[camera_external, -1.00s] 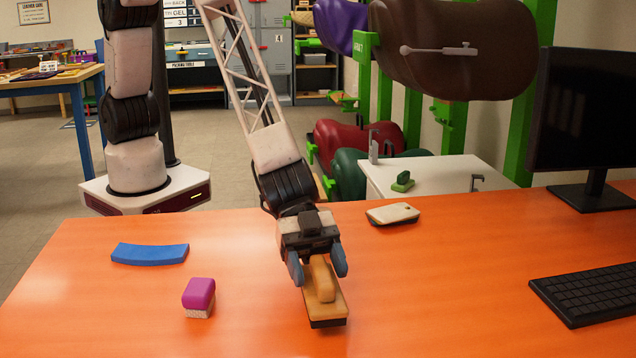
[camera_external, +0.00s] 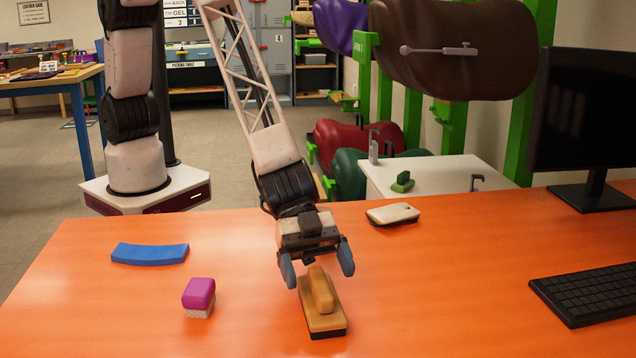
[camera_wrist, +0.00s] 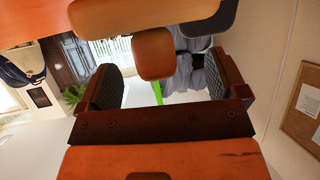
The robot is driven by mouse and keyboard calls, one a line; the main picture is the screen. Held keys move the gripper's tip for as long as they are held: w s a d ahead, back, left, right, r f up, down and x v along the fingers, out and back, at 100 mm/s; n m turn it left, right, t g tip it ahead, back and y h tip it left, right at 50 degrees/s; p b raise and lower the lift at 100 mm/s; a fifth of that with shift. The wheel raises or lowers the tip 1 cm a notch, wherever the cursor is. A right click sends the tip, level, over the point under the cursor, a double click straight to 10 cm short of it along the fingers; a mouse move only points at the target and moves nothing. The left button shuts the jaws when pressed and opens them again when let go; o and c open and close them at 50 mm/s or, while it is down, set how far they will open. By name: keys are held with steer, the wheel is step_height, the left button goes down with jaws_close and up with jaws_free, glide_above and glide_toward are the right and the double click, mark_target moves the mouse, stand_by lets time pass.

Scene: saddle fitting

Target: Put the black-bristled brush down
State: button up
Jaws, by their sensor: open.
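The black-bristled brush (camera_external: 323,312) has a tan wooden body with a raised handle and a dark bristle layer underneath. It rests on the orange table in the external view. My gripper (camera_external: 317,270) is open, with its blue-grey fingers spread on either side of the handle's far end and apart from it. In the wrist view the brush's handle (camera_wrist: 153,55) shows beyond and between the open fingers of my gripper (camera_wrist: 160,88). Most of the bristles are hidden under the body.
A purple-topped brush (camera_external: 199,297) and a curved blue piece (camera_external: 150,254) lie to the left on the orange table (camera_external: 90,320). A cream-topped brush (camera_external: 393,214) lies behind. A keyboard (camera_external: 590,293) and monitor (camera_external: 585,125) stand at the right.

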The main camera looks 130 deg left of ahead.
steer(key=shift+r, duration=0.35)
steer(key=shift+s+a+r, duration=0.1)
steer(key=shift+s+r, duration=0.05)
steer(key=v, duration=1.1)
steer(key=shift+s, duration=0.3)
steer(key=shift+a, duration=0.1)
steer(key=shift+r, duration=0.2)
